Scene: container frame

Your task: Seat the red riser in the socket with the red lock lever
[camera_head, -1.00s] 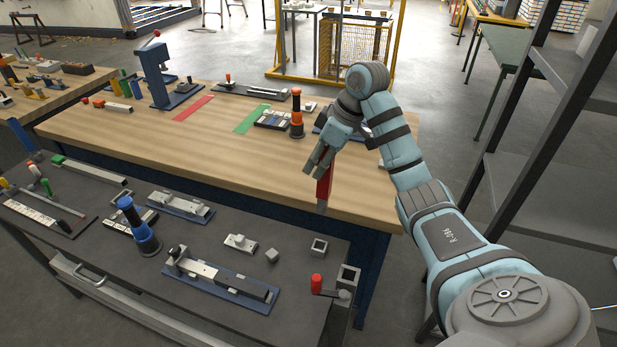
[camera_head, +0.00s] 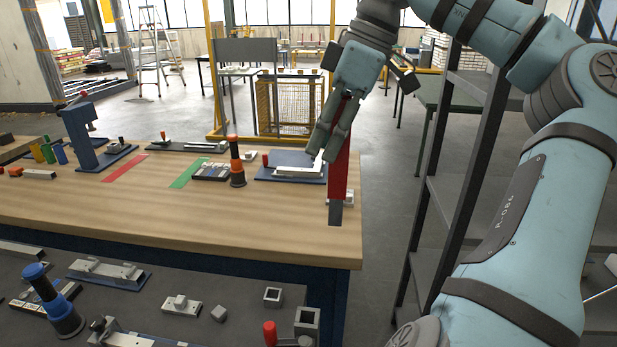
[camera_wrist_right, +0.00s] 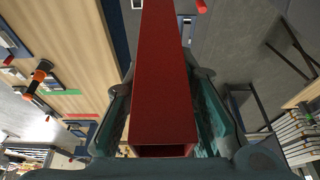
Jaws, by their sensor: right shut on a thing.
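My right gripper (camera_head: 333,138) is shut on the red riser (camera_head: 338,175), a long square tube with a grey lower end. The riser hangs nearly upright in the air, and the table's right end shows behind it. In the right wrist view the riser (camera_wrist_right: 161,80) runs up between the fingers, with its hollow near end facing the camera. The grey square socket (camera_head: 307,322) stands at the dark bench's right corner, below the riser in the picture and apart from it. Its red lock lever (camera_head: 270,333) stands just left of it. My left gripper is out of view.
A smaller square grey collar (camera_head: 272,296) and a grey block (camera_head: 219,313) lie on the dark bench. A blue-handled tool (camera_head: 55,305) stands at left. The wooden table (camera_head: 220,222) lies behind; a dark shelf rack (camera_head: 450,170) stands at right.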

